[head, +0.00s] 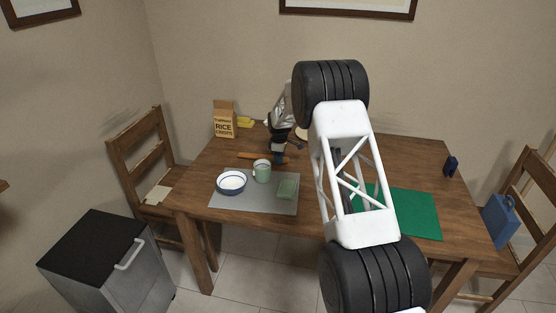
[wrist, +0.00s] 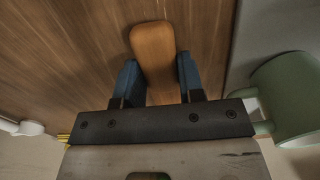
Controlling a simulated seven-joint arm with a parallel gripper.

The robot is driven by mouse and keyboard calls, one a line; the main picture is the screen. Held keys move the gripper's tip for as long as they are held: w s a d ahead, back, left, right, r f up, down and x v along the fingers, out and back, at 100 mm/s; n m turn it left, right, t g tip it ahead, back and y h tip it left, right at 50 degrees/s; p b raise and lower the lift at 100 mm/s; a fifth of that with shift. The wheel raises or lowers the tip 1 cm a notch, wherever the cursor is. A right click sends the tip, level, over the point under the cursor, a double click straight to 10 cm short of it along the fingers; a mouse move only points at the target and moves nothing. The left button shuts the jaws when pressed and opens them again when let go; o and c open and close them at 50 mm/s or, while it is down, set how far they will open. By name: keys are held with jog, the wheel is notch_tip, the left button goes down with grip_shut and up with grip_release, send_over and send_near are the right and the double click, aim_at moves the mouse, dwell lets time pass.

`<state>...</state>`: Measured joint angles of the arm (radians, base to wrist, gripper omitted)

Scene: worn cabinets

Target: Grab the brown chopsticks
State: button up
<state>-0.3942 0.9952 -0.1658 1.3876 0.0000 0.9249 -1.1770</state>
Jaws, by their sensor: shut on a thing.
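The brown chopsticks (head: 251,155) lie on the wooden table behind the grey placemat and show as one flat brown piece. In the wrist view the rounded end of the brown chopsticks (wrist: 154,45) sticks out beyond my blue fingers. My gripper (head: 279,157) is low at the table, at the right part of the chopsticks. In the wrist view my gripper (wrist: 156,68) has one finger on each side of them and is shut on them. The part nearer the palm is hidden, and I cannot tell whether they touch the table.
A green mug (head: 262,171) stands close by on the grey placemat (head: 240,203), beside a blue-rimmed bowl (head: 231,182) and a green block-like item (head: 287,189). A rice crisps box (head: 224,120) stands at the back left. A green mat (head: 415,214) lies on the right.

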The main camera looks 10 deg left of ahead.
notch_tip(320, 180, up, 9)
jog(key=shift+r, duration=0.1)
dwell(0.4)
jog(key=shift+d, duration=0.1)
dwell(0.5)
